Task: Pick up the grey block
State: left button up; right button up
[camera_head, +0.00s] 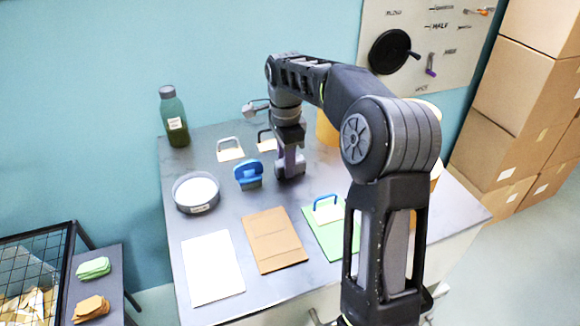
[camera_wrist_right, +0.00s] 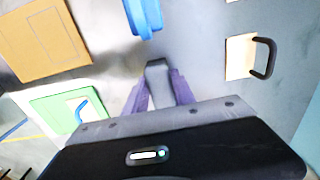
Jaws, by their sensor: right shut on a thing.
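My right gripper (camera_head: 290,168) is low over the table, just right of the blue stamp-like thing (camera_head: 248,174). In the right wrist view my right gripper (camera_wrist_right: 158,88) has its two purple fingers shut on the grey block (camera_wrist_right: 157,72), whose end shows between the fingertips. In the head view the block is hardly distinguishable from the gripper. I cannot tell whether the block is clear of the tabletop. My left gripper is not in view.
A round dish (camera_head: 196,192), a green bottle (camera_head: 174,115) and a white handled piece (camera_head: 230,150) stand on the table. White (camera_head: 212,267), brown (camera_head: 273,240) and green (camera_head: 337,243) sheets lie in front. Cardboard boxes (camera_head: 520,90) stand right. My right arm hides the table's right part.

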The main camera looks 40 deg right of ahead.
grip_shut()
jog(key=shift+r, duration=0.1)
